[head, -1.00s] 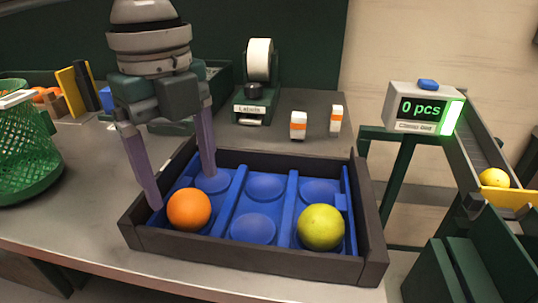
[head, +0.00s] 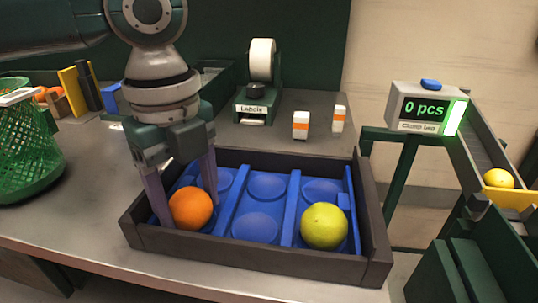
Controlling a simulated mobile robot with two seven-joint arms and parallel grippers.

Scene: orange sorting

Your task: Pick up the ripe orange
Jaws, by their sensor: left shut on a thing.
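The ripe orange (head: 190,208) sits in the front left cup of the blue tray (head: 268,209), inside a dark box (head: 245,256). A yellow-green fruit (head: 324,226) sits in the front right cup of the same tray. My left gripper (head: 188,203) reaches down over the orange, one purple finger at its left side and the other behind its right side. It is shut on the orange, which still appears to rest in its cup. My right gripper is not in view.
A green mesh basket (head: 28,150) stands at the left. A label dispenser (head: 256,85) and two small white-and-orange boxes stand behind the tray. A counter reading "0 pcs" (head: 425,108) and a chute with a yellow fruit (head: 498,178) are at the right.

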